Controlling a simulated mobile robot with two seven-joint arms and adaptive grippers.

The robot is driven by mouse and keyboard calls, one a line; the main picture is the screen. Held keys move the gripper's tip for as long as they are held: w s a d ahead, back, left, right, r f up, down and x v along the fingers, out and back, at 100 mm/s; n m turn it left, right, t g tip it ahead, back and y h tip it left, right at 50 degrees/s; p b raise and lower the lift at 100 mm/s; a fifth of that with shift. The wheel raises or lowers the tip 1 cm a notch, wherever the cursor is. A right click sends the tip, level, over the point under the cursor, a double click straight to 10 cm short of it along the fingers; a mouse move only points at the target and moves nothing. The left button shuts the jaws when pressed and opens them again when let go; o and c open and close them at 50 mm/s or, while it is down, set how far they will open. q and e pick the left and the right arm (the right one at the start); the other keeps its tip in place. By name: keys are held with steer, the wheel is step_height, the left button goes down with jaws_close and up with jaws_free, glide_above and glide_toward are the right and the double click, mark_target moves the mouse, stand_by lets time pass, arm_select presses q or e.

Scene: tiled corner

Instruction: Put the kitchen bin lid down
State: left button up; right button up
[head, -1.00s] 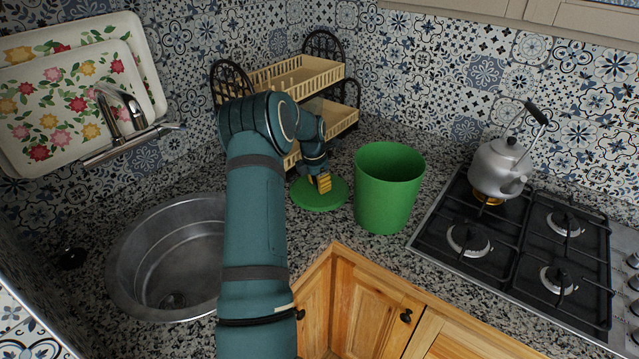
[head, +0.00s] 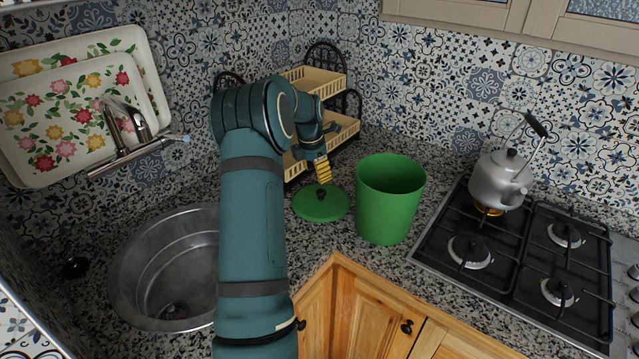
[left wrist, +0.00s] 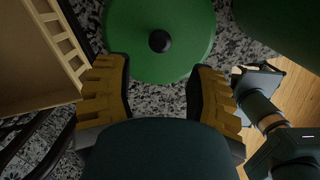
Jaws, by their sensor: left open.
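The green bin lid (head: 318,206) lies flat on the granite counter, just left of the open green kitchen bin (head: 388,204). In the left wrist view the lid (left wrist: 185,60) has a dark round knob at its middle. My left gripper (head: 322,172) is above the lid with yellow fingers pointing down. In the left wrist view its fingers (left wrist: 158,92) are spread apart with nothing between them, and the knob is beyond the tips. My right gripper does not show in the head view.
A two-tier rack (head: 315,85) stands behind the lid. A round sink (head: 170,265) is at the left, below a faucet (head: 125,135) and floral trays (head: 70,120). A gas hob (head: 520,250) with a kettle (head: 500,178) is at the right. Wooden cabinets are below the counter edge.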

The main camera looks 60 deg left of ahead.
arm_select(q)
steer(key=shift+s+r, duration=0.15)
steer(key=shift+r, duration=0.65)
steer(key=shift+s+r, duration=0.1)
steer(key=shift+r, duration=0.65)
